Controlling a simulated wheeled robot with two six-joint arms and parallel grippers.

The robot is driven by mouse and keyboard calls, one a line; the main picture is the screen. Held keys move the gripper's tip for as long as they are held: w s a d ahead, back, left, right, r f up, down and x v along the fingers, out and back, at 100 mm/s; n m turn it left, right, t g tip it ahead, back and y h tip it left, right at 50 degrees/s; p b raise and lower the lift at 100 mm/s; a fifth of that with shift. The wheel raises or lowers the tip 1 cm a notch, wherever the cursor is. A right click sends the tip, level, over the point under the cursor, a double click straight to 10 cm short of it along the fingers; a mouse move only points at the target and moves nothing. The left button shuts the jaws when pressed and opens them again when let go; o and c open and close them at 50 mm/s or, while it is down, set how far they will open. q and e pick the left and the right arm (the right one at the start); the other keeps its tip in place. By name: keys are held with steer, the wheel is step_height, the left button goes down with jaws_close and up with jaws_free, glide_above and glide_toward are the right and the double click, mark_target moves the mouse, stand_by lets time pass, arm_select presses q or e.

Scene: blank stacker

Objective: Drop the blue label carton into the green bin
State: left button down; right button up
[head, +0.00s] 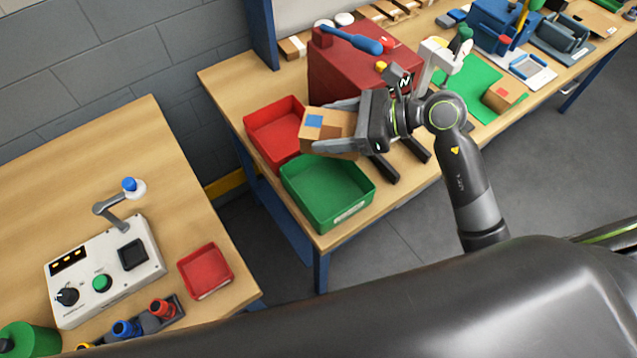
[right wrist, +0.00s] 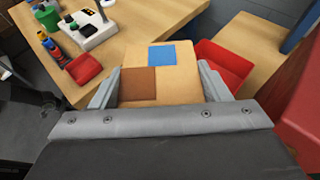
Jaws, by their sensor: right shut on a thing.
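The blue label carton (head: 342,133) is a small tan box with a blue square and a brown patch on top. My right gripper (head: 335,127) is shut on it and holds it above the back part of the green bin (head: 308,209), near the red bin. In the right wrist view the carton (right wrist: 185,75) sits between the two fingers of the right gripper (right wrist: 160,88). The left gripper is not in view.
A red bin (head: 264,122) stands directly behind the green bin. A large red box (head: 345,75) is behind my right gripper. Another carton with a red label (head: 502,95) lies on a green mat (head: 466,82). A separate table (head: 130,160) with a control box (head: 88,285) is at left.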

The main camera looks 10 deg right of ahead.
steer(key=shift+s+f+b, duration=0.1)
steer(key=shift+f+b, duration=0.35)
steer(key=shift+f, duration=0.4)
step_height(320, 180, down, 3)
steer(key=shift+a+b, duration=0.1)
steer(key=shift+b, duration=0.75)
steer(key=shift+f, duration=0.5)
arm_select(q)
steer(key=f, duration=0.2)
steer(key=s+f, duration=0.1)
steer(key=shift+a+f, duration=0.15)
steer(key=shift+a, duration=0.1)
arm_select(e)
steer(key=o, duration=1.1)
steer(key=shift+c, duration=0.2)
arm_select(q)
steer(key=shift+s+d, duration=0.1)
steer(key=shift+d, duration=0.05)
